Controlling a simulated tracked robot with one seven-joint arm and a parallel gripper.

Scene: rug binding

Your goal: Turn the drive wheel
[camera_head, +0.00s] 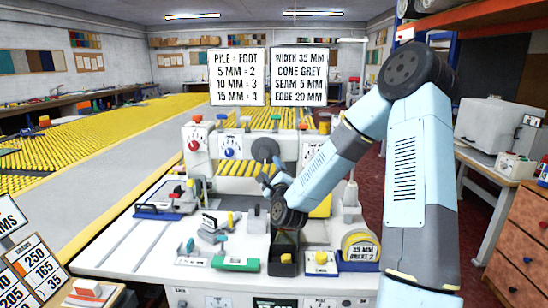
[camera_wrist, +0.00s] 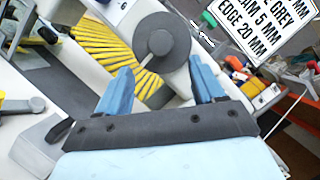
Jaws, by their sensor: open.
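The drive wheel (camera_head: 265,149) is a dark grey disc with a lighter hub on the front of the white binding machine (camera_head: 229,147). In the wrist view the wheel (camera_wrist: 162,43) is face-on, beyond my gripper (camera_wrist: 160,68). The two blue fingers are spread wide apart, one toward each side of the wheel's lower part, with nothing between them. In the head view my gripper (camera_head: 266,182) is just below the wheel, partly hidden by my wrist. I cannot tell whether a finger touches the rim.
Red (camera_head: 194,145) and blue (camera_head: 230,153) knobs sit left of the wheel. The white table (camera_head: 150,235) holds small tools, a green block (camera_head: 236,264) and a yellow tape measure (camera_head: 360,245). Two sign boards (camera_head: 237,77) stand above the machine.

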